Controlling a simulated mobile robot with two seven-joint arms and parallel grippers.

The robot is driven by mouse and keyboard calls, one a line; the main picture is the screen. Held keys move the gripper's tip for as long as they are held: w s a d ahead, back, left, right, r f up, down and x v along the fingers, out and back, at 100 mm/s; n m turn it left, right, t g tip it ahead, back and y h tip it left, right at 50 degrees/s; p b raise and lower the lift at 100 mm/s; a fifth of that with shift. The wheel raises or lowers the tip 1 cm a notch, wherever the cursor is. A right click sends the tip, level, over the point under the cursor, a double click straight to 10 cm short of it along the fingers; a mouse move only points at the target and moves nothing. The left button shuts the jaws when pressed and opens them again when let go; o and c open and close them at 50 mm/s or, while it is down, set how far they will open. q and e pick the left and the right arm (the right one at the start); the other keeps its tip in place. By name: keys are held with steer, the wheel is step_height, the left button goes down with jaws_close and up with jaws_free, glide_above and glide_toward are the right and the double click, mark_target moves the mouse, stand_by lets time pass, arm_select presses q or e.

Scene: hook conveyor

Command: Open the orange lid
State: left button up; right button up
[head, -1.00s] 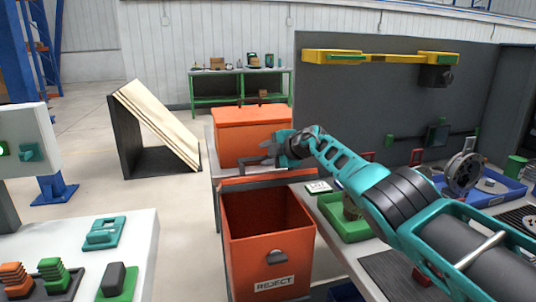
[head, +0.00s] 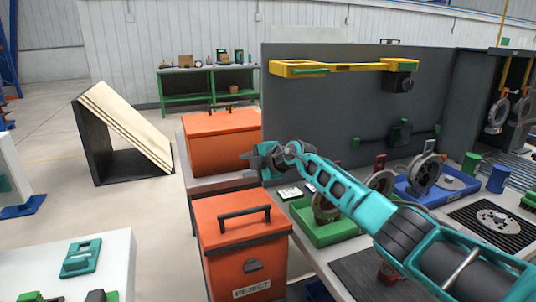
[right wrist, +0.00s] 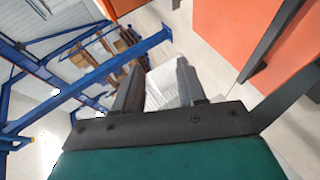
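The orange REJECT bin (head: 222,270) stands in the lower middle of the head view. Its orange lid (head: 225,233) lies down over the top, with a black bar handle (head: 244,213) on it. My right gripper (head: 250,161) is above and behind this lid, apart from the handle. In the right wrist view its two fingers (right wrist: 158,85) are spread with nothing between them. An orange surface (right wrist: 225,35) with a dark bar (right wrist: 270,42) shows to their right; I cannot tell which part it is. My left gripper is not in view.
A second orange box (head: 205,155) with a closed top stands behind the bin, close to my right gripper. A workbench with a green tray (head: 325,232) and a blue tray (head: 420,195) lies to the right. Open floor is left of the bin.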

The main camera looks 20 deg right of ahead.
steer(key=v, duration=0.8)
steer(key=shift+f, duration=0.15)
